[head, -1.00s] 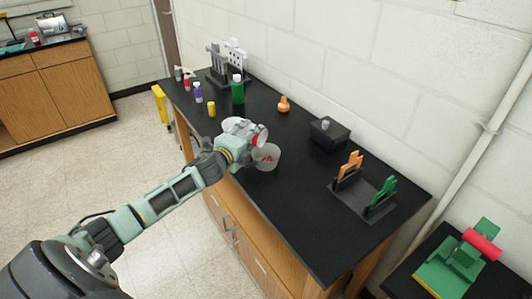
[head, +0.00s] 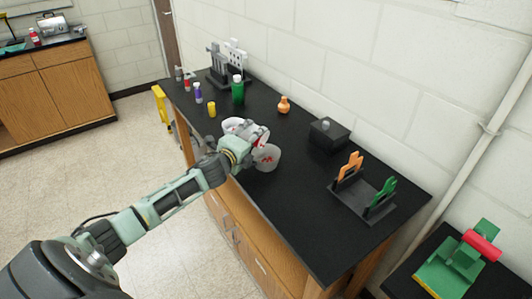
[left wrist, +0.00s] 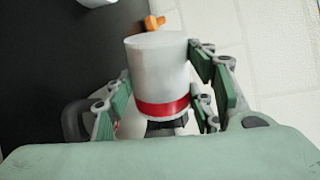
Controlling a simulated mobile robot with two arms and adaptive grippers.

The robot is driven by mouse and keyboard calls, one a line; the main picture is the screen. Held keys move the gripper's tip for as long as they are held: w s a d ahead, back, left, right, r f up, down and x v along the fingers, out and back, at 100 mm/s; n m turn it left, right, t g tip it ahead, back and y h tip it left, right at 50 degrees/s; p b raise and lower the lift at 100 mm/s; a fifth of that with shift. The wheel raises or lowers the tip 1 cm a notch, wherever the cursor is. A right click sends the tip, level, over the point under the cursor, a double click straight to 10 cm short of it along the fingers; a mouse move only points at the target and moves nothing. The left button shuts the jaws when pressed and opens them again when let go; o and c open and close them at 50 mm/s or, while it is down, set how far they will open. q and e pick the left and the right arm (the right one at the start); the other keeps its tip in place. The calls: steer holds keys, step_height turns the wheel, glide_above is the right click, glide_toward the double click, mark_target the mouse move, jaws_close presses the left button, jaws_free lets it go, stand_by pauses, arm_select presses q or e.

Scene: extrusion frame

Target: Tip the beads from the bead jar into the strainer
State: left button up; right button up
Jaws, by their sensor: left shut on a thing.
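The bead jar (left wrist: 160,75), a pale cylinder with a red band, is between the green finger pads of my left gripper (left wrist: 163,95) in the left wrist view. In the head view my left gripper (head: 250,142) is shut on it, and the jar (head: 262,135) is tilted just above a whitish translucent cup (head: 267,160), which I take to be the strainer. Red bits show at the cup and beneath the jar's lower end. The gripper partly hides the jar, and I cannot tell how many beads are left in it. My right gripper is not in view.
A white bowl (head: 231,123) stands behind the gripper. Farther along the black bench are a yellow cylinder (head: 212,110), a green bottle (head: 238,92) and an orange flask (head: 283,105).

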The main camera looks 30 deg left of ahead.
arm_select(q)
steer(key=shift+d+r+m, duration=0.1)
steer(key=shift+d+m, duration=0.05)
steer(key=shift+m, duration=0.15)
steer(key=shift+d+r+m, duration=0.1)
steer(key=shift+d+m, duration=0.1)
steer(key=shift+m, duration=0.2)
stand_by(0.5)
steer(key=shift+d+y, duration=0.1)
steer(key=shift+y, duration=0.2)
